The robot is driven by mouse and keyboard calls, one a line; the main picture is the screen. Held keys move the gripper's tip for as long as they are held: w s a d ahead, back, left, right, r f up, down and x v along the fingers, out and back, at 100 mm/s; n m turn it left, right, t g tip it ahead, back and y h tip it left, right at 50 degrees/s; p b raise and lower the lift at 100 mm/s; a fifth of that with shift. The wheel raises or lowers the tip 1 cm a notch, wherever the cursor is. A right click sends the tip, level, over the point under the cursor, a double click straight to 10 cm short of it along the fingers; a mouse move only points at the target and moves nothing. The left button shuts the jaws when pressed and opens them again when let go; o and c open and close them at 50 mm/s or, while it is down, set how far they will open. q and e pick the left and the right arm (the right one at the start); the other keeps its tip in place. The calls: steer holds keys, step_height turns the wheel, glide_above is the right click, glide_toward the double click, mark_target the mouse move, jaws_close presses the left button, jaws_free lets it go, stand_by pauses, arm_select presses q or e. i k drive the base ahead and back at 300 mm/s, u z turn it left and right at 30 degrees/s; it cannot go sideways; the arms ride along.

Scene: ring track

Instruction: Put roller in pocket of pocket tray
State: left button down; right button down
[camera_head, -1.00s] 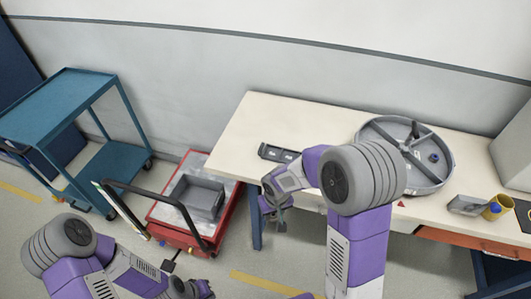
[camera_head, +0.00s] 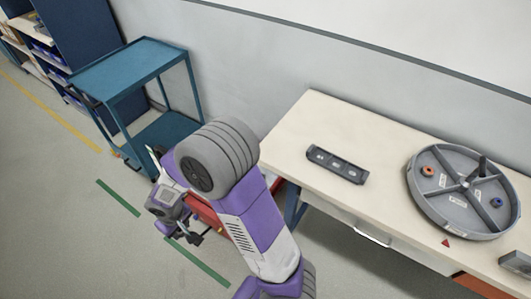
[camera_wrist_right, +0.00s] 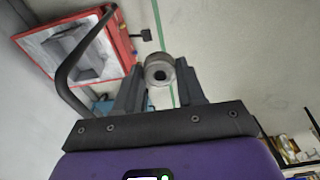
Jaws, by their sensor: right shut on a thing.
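The roller (camera_wrist_right: 159,69) is a short grey cylinder with a dark hole in its end. In the right wrist view my right gripper (camera_wrist_right: 160,78) is shut on it, with one finger on each side. In the head view the right gripper (camera_head: 191,235) is low on the left, over the floor side, well away from the tray; the roller cannot be made out there. The pocket tray (camera_head: 337,164) is a dark, narrow tray with a row of pockets, lying on the left part of the table. My left gripper is out of view.
The pale table (camera_head: 300,130) also holds a round grey divided tray (camera_head: 449,203) with small orange and blue rings. A blue cart (camera_head: 128,62) stands left. A red trolley with a grey bin (camera_wrist_right: 125,42) is beside the gripper. Table space around the pocket tray is clear.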

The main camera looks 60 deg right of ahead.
mark_target(334, 165)
steer(key=u, duration=0.65)
steer(key=k, duration=1.65)
steer(key=z, duration=1.35)
